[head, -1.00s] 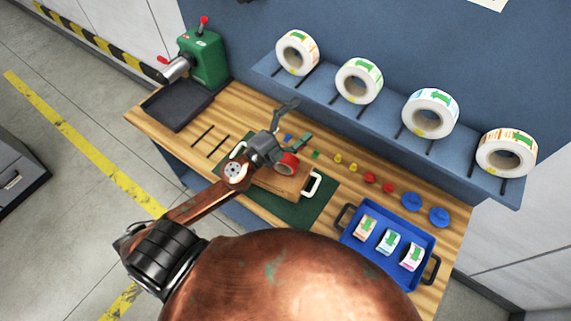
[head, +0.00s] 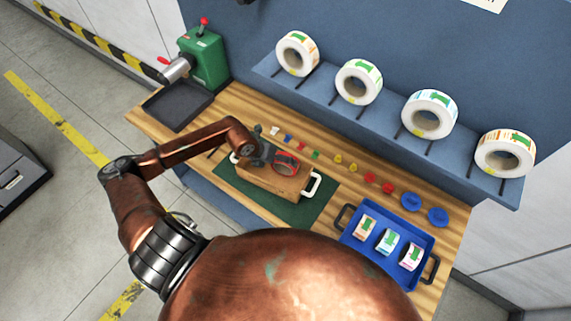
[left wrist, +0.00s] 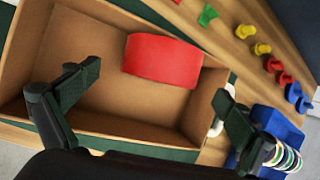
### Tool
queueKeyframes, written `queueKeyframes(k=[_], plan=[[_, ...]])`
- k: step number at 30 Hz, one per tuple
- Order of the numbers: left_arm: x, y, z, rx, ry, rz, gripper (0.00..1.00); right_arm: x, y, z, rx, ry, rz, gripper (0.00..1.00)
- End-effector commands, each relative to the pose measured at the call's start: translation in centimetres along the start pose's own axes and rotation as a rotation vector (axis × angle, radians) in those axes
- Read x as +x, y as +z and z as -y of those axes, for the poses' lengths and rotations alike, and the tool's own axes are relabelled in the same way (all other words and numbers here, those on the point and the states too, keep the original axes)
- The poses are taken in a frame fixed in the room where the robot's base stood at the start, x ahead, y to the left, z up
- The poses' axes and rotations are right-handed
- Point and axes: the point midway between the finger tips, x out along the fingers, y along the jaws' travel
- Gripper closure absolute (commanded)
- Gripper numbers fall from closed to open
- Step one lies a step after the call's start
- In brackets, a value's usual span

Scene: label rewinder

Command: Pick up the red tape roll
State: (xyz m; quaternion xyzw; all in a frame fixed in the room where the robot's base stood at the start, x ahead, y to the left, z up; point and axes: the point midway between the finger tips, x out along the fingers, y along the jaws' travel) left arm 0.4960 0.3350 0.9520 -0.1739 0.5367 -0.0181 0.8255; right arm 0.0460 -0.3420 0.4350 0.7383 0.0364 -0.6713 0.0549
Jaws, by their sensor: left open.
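The red tape roll (head: 287,162) is at the right part of a brown open box (head: 268,183) with white handles. In the left wrist view the roll (left wrist: 162,59) lies inside the box (left wrist: 105,98), near its far wall. My left gripper (head: 269,155) is over the box beside the roll. In the left wrist view my left gripper (left wrist: 155,100) is open and empty, its dark green fingers wide apart. The roll shows between and beyond them, apart from both. My right gripper is not in view.
The box stands on a green mat (head: 318,211). A blue tray (head: 347,234) with several small label rolls is to its right. Several coloured pegs line the bench behind. A green machine (head: 205,58) and dark tray stand at left. White label rolls sit on the shelf (head: 388,120).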

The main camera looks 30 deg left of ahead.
Motion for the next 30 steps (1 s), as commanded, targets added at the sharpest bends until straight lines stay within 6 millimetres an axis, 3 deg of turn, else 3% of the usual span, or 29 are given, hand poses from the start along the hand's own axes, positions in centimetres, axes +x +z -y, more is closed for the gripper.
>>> queueKeyframes(k=[9,17,30], plan=[[4.1,0.1,0.2,-0.002,-0.004,0.0,0.02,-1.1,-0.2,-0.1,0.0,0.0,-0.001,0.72],[4.5,0.0,0.1,0.0,-0.002,0.0,0.02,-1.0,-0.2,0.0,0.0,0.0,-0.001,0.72],[4.5,0.0,0.1,-0.001,-0.003,0.0,0.31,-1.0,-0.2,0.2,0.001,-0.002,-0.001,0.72]])
